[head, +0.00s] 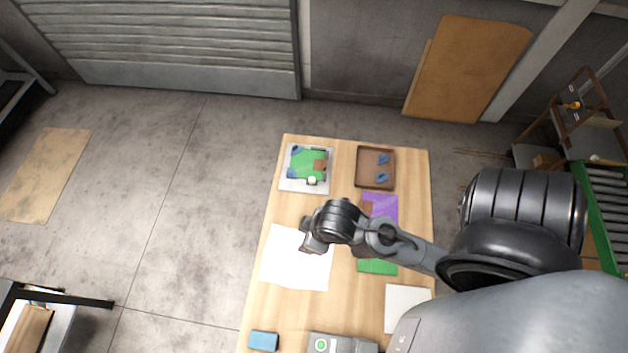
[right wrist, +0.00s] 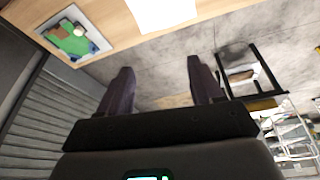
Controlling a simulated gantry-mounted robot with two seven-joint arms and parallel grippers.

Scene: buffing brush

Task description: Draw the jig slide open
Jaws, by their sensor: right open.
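A jig (head: 284,184) sits at the far left of the table, a pale grey plate with green, blue and brown parts on top. A small white knob (head: 312,181) stands at its near side. I cannot tell which part is the slide or how far it is drawn. The jig also shows in the right wrist view (right wrist: 97,45), at upper left. My right gripper (head: 307,245) is over the white sheet, nearer than the jig and apart from it. In the right wrist view its fingers (right wrist: 160,70) are spread with nothing between them. My left gripper is not in view.
The white sheet (head: 283,270) lies on the wooden table (head: 257,300). A brown tray (head: 364,184) with blue pieces is right of the jig. Purple (head: 385,204) and green (head: 377,267) sheets lie partly under my arm. A blue block (head: 263,341) and grey box (head: 350,345) are at front.

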